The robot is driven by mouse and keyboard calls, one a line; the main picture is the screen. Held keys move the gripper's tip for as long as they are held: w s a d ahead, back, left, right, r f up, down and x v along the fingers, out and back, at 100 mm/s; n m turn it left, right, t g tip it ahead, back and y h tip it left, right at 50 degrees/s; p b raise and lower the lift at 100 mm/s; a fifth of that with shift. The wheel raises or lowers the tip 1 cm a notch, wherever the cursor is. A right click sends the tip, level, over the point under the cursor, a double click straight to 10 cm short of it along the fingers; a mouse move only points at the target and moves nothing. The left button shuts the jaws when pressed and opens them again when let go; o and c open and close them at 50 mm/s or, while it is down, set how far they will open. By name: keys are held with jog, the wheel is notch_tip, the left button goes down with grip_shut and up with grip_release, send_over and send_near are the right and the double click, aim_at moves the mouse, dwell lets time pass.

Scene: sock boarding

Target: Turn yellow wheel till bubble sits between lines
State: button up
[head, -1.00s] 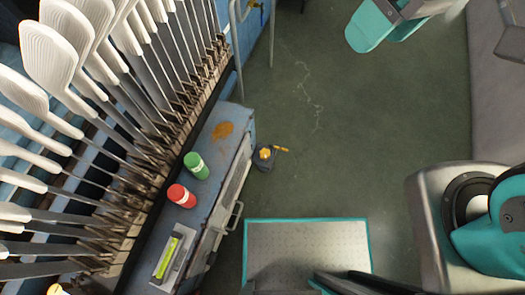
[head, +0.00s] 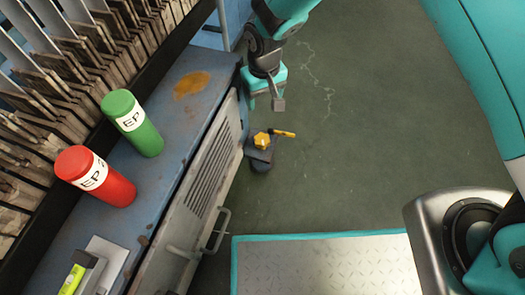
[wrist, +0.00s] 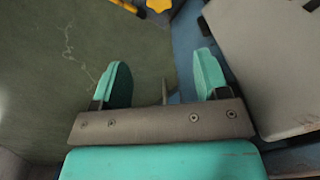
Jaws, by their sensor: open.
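The yellow wheel (head: 262,140) is a small lobed knob on a dark foot near the floor, beside the blue machine's base. It also shows at the top edge of the wrist view (wrist: 158,5), partly cut off. The level (head: 72,280) is a yellow-green vial in a grey holder on the machine's ledge, cut by the bottom edge of the head view. Its bubble and lines are too small to make out. My gripper (head: 265,97) is above and apart from the wheel in the head view. In the wrist view its teal fingers (wrist: 160,78) are spread and empty.
A green canister (head: 133,123) and a red canister (head: 97,177) stand on the blue ledge (head: 190,125). A yellow-handled item (head: 283,133) is beside the wheel. A metal platform (head: 320,265) is at the front. The green floor (head: 380,130) to the right is clear.

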aim_at(262, 139)
jog(key=f+b, duration=0.4)
jog(key=f, duration=0.6)
jog(key=f+b, duration=0.5)
jog(key=f, duration=0.6)
jog(key=shift+a+b, duration=0.2)
jog(key=shift+b, duration=0.1)
jog(key=c, duration=0.6)
